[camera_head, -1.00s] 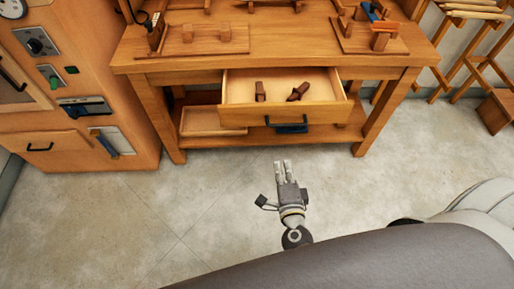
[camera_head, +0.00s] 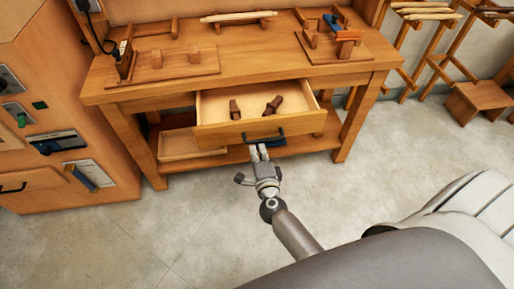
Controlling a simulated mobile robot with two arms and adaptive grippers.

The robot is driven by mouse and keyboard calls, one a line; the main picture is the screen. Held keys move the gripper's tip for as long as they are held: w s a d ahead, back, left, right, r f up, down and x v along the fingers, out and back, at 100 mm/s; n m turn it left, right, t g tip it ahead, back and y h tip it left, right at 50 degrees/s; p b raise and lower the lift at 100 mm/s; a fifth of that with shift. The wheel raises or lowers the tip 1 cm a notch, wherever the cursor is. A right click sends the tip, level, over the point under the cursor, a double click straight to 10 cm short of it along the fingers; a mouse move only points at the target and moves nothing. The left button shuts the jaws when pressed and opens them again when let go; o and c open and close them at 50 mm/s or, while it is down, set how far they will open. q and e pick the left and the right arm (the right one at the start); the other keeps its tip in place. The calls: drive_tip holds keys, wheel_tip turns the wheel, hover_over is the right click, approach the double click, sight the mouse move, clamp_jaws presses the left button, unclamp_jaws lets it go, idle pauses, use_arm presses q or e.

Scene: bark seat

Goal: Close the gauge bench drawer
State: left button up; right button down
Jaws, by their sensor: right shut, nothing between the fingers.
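The gauge bench (camera_head: 150,97) is a wooden workbench across the upper middle of the view. Its drawer (camera_head: 222,132) is pulled out toward me, with two small dark brown wooden pieces (camera_head: 272,105) lying inside. A dark bar handle (camera_head: 264,136) is on the drawer front. My right gripper (camera_head: 259,151) is shut and empty, its fingertips just below and in front of the handle. I cannot tell whether they touch the drawer front. My left gripper is not in view.
A wooden cabinet (camera_head: 50,120) stands at the left. A rack with a wooden stool (camera_head: 485,100) is at the right. The concrete floor in front is clear.

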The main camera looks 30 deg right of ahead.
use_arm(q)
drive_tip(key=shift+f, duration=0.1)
use_arm(e)
drive_tip(key=shift+x, duration=0.9)
